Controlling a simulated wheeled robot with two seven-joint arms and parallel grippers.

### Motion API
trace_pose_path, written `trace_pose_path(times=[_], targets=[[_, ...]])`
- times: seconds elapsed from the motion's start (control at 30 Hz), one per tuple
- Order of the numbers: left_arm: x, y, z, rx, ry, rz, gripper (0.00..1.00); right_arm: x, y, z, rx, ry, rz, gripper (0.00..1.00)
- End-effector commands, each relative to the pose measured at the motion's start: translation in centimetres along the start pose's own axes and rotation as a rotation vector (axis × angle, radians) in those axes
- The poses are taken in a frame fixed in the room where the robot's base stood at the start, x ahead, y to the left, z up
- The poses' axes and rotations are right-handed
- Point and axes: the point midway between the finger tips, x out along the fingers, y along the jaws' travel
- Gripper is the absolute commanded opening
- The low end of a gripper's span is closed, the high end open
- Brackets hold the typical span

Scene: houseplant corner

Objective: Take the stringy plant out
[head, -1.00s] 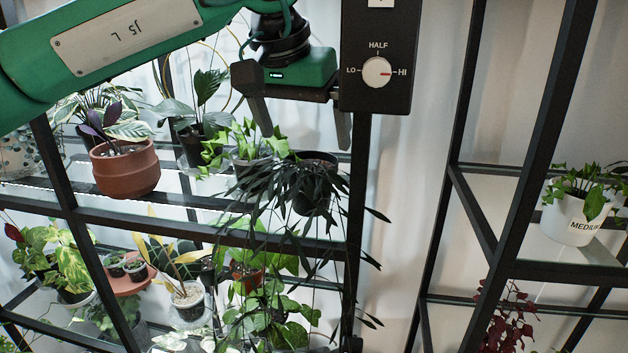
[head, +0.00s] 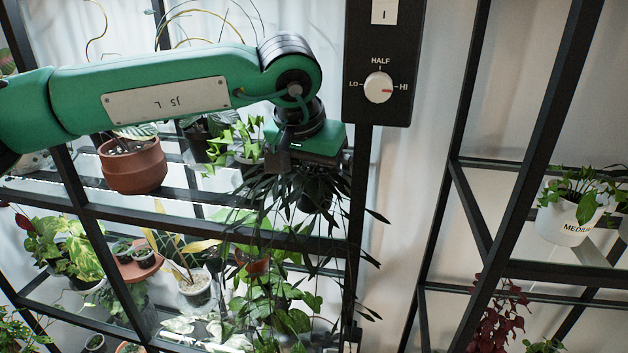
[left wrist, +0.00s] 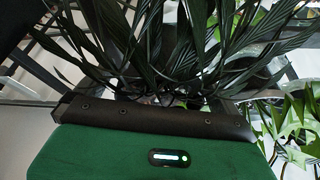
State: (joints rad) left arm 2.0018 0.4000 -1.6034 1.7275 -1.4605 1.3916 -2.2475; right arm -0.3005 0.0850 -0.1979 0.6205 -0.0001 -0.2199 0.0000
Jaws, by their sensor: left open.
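The stringy plant (head: 262,232) stands in a dark pot (head: 314,194) at the right end of the upper shelf, its long thin dark leaves hanging over the shelf edge. My left gripper (head: 304,172) is open and right above this pot, pointing down among the leaves. Its fingers are mostly hidden by leaves, so I cannot tell whether they touch the pot. In the left wrist view the plant's dark leaves (left wrist: 150,50) fill the space just past the gripper body, and the fingertips are hidden. My right gripper is not in view.
A light-green leafy plant (head: 235,140) stands close left of the pot. A terracotta pot (head: 133,165) is farther left. A black shelf post (head: 360,210) and a control box with a dial (head: 380,60) are close on the right.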

Motion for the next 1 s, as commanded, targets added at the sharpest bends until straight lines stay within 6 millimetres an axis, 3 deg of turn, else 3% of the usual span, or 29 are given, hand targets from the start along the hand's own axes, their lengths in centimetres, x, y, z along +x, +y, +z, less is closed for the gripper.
trace_pose_path(times=[0.07,0.3,0.67,1.0], targets=[[0.0,0.0,0.0,0.000,0.000,0.000,0.96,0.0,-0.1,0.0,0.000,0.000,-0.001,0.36],[0.0,0.0,0.0,0.000,0.000,0.000,0.49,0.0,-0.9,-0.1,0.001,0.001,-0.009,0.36],[-1.0,0.0,-0.5,-0.001,0.005,-0.001,0.48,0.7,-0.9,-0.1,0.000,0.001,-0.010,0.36],[-7.1,0.0,-3.0,-0.001,0.004,0.000,0.48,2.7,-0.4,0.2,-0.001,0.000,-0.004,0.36]])
